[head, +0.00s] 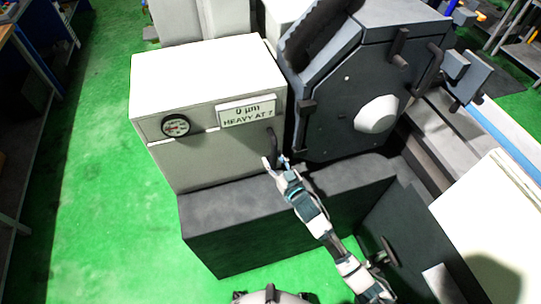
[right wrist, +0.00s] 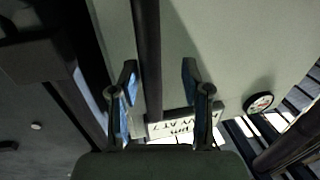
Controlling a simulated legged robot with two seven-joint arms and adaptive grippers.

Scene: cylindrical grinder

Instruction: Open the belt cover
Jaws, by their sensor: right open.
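A pale box with a grey front panel (head: 205,160) stands left of centre in the head view. A dark bar handle (head: 273,143) is on the right part of this panel; I take the panel as the belt cover, and it looks closed. My right gripper (head: 275,161) is open at the lower end of the handle. In the right wrist view, the dark handle bar (right wrist: 148,50) runs between the two open fingers of the gripper (right wrist: 159,78), apart from both, closer to the left one. My left gripper is not in view.
A gauge (head: 176,125) and a label plate (head: 247,111) sit on the upper front of the box. A dark angular housing (head: 345,125) stands close on the right. A dark base block (head: 225,232) juts out below. Green floor (head: 95,180) is open at left.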

